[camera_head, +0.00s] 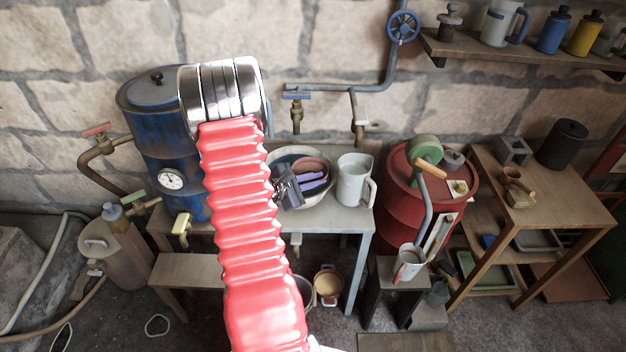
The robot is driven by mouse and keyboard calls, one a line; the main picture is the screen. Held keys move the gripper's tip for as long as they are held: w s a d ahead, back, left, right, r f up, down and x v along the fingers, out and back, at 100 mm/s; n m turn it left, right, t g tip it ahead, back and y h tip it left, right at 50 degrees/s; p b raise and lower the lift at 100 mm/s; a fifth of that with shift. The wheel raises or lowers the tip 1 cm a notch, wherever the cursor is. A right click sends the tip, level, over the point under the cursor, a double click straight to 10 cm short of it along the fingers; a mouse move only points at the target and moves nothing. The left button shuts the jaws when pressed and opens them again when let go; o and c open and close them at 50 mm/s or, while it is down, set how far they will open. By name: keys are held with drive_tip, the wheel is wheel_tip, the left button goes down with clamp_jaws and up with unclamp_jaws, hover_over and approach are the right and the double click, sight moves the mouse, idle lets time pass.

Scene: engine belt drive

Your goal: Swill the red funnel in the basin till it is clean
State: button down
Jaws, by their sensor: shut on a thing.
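The basin (325,195) is a pale round bowl on the grey metal table, left of a grey pitcher. A dull reddish-brown round piece (312,166), which looks like the red funnel, sits inside the basin's rim. My gripper (316,181) reaches into the basin from the left, with purple fingers beside this piece. It looks shut on the funnel, but the contact is small and partly hidden. I cannot tell how dirty the funnel is or how deep it sits. My red ribbed arm hides the area left of the basin.
The grey pitcher (355,178) stands close to the basin's right side. Taps (296,112) hang from the wall pipe behind it. A blue drum (150,125) stands left, a red drum (398,180) right. Small pots (328,286) sit below the table.

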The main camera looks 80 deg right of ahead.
drive_tip(key=shift+w+a, duration=0.3)
drive_tip(key=shift+a, duration=0.45)
drive_tip(key=shift+d, duration=0.1)
drive_tip(key=shift+s+d, duration=0.3)
drive_tip(key=shift+d, duration=0.35)
drive_tip(key=shift+s+d, duration=0.25)
drive_tip(key=shift+d, duration=0.4)
drive_tip(key=shift+s+d, duration=0.3)
drive_tip(key=shift+d, duration=0.35)
drive_tip(key=shift+w+a, duration=0.1)
drive_tip(key=shift+a, duration=0.05)
drive_tip(key=shift+w+a, duration=0.25)
drive_tip(key=shift+a, duration=0.4)
drive_tip(key=shift+w+a, duration=0.25)
drive_tip(key=shift+a, duration=0.35)
drive_tip(key=shift+w+a, duration=0.25)
drive_tip(key=shift+a, duration=0.4)
drive_tip(key=shift+d, duration=0.2)
drive_tip(key=shift+s+d, duration=0.45)
drive_tip(key=shift+d, duration=0.4)
